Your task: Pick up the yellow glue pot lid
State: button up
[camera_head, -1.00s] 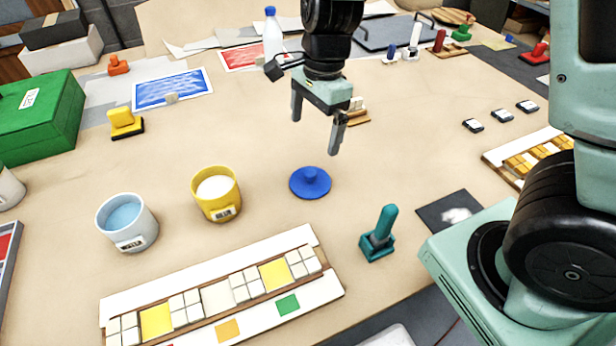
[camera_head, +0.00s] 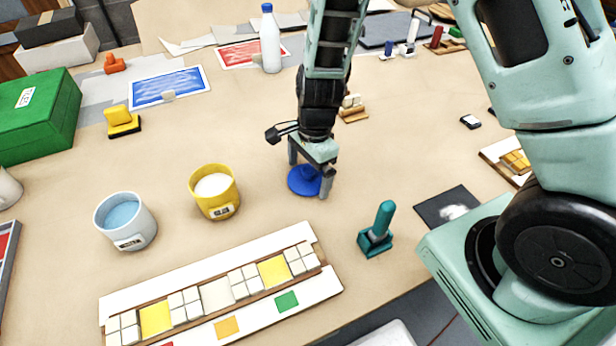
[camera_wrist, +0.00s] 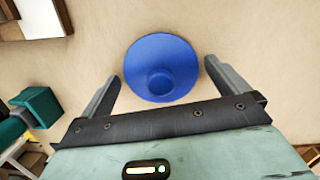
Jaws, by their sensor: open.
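The only loose lid in view is a round blue lid (camera_head: 301,181) with a raised knob, lying flat on the table. It also shows in the wrist view (camera_wrist: 161,62), ahead of and between my fingers. The yellow glue pot (camera_head: 214,193) stands left of it, uncovered, with white contents and a label. My gripper (camera_head: 309,180) is pointed down over the blue lid, with one finger on either side of its knob. My gripper (camera_wrist: 162,88) is open and empty in the wrist view. It partly hides the lid in the head view.
A light blue pot (camera_head: 125,222) stands left of the yellow pot. A long tile panel (camera_head: 210,325) lies in front. A teal-handled tool (camera_head: 376,232) stands to the right of the panel. A white bottle (camera_head: 270,45) stands behind my gripper.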

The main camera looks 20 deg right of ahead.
jog(key=c, duration=0.8)
